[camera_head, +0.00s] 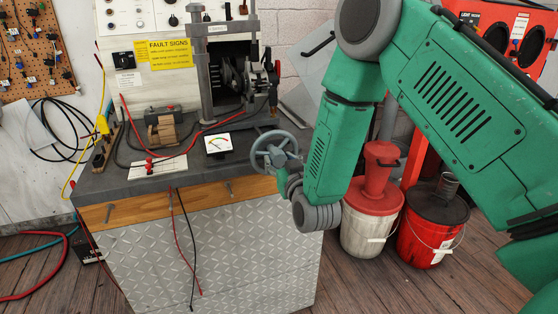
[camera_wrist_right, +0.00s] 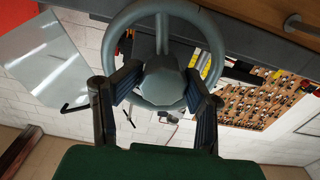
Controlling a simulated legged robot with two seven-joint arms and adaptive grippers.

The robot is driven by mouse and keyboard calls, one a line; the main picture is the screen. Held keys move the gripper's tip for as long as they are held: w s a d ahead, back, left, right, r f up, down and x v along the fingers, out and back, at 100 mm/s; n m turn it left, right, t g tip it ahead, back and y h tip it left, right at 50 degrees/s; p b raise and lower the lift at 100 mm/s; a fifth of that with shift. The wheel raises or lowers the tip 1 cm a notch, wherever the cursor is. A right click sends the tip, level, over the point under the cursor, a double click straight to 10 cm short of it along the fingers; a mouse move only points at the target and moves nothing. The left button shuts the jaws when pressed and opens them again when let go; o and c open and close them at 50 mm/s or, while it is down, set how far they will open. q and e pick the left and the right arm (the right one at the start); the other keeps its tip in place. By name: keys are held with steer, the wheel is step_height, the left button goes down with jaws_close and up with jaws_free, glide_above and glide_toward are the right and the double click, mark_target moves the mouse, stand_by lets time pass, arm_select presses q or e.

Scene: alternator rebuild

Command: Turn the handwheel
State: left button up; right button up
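The grey spoked handwheel (camera_head: 276,153) is at the right front corner of the workbench. My right gripper (camera_head: 287,176) is just in front of it and below its hub, partly covered by my green arm. In the right wrist view, the handwheel (camera_wrist_right: 163,80) fills the upper middle, its rim cut by the top edge. The two dark fingers of my right gripper (camera_wrist_right: 160,82) are spread apart, one on each side of the hub. I cannot tell whether either fingertip touches the wheel. My left gripper is in neither view.
The workbench (camera_head: 195,182) carries a small meter (camera_head: 218,144), a wire-wound coil (camera_head: 165,132), loose leads and a grey press frame (camera_head: 203,75). A red-lidded white bucket (camera_head: 366,232) and a red bucket (camera_head: 428,243) stand on the floor to the right.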

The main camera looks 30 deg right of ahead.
steer(key=shift+w+a+r, duration=0.1)
steer(key=shift+a+r, duration=0.15)
steer(key=shift+a, duration=0.3)
steer(key=shift+c, duration=0.6)
steer(key=shift+d+f, duration=0.1)
steer(key=shift+d, duration=0.4)
steer(key=shift+w+a, duration=0.1)
steer(key=shift+a, duration=0.05)
steer(key=shift+m, duration=0.3)
steer(key=m, duration=0.9)
